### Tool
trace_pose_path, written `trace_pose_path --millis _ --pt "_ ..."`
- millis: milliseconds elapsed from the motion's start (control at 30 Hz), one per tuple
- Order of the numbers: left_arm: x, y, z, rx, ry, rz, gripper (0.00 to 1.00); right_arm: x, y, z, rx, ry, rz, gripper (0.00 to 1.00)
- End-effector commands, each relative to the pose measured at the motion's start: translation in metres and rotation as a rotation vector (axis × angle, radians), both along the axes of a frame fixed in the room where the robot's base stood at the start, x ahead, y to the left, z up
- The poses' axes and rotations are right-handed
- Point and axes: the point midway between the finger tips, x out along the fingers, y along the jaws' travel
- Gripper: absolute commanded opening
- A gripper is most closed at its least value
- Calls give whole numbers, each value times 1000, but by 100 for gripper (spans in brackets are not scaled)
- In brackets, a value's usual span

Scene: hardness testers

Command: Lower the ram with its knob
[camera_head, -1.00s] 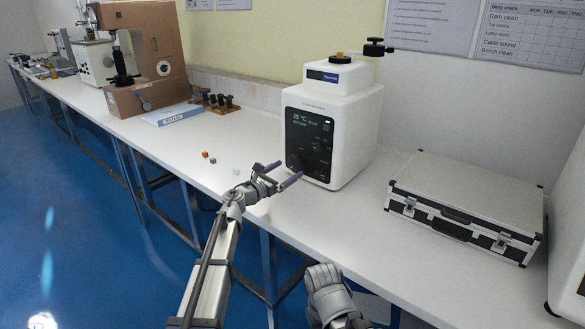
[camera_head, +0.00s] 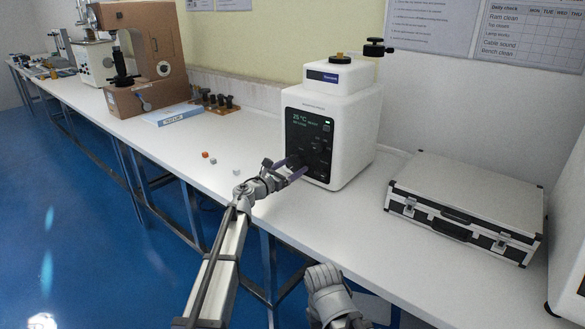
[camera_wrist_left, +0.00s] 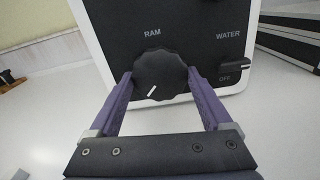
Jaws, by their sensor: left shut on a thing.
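The white tester (camera_head: 352,125) stands on the bench with its black control panel facing me. In the left wrist view, the black lobed RAM knob (camera_wrist_left: 161,68) is on this panel, below the RAM label. Its white mark points to the lower left. My left gripper (camera_wrist_left: 160,78) has its two purple fingers on either side of the knob, shut on it. In the head view my left gripper (camera_head: 296,167) is at the panel's lower left and hides most of the knob. The ram itself cannot be made out.
A WATER switch (camera_wrist_left: 236,66) sits right of the knob, by an OFF label. A silver case (camera_head: 470,195) lies right of the tester. A brown machine (camera_head: 150,45) stands farther back. Bench around the cubes is clear.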

Motion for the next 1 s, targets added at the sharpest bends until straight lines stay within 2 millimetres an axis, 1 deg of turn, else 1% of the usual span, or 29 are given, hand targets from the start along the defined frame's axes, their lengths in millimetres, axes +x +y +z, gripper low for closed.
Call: trace_pose_path --millis 33,167,200,467,1000 --pt "0 0 0 0 0 0 43 0 0 0 0 0 0 50" --pt "0 0 0 0 0 0 28 0 0 0 0 0 0 50" --pt "0 0 0 0 0 0 27 0 0 0 0 0 0 50" --pt "0 0 0 -43 31 -1 27 0 0 0 0 0 0 50" --pt "0 -1 0 -347 253 0 27 0 0 0 0 0 0 50"
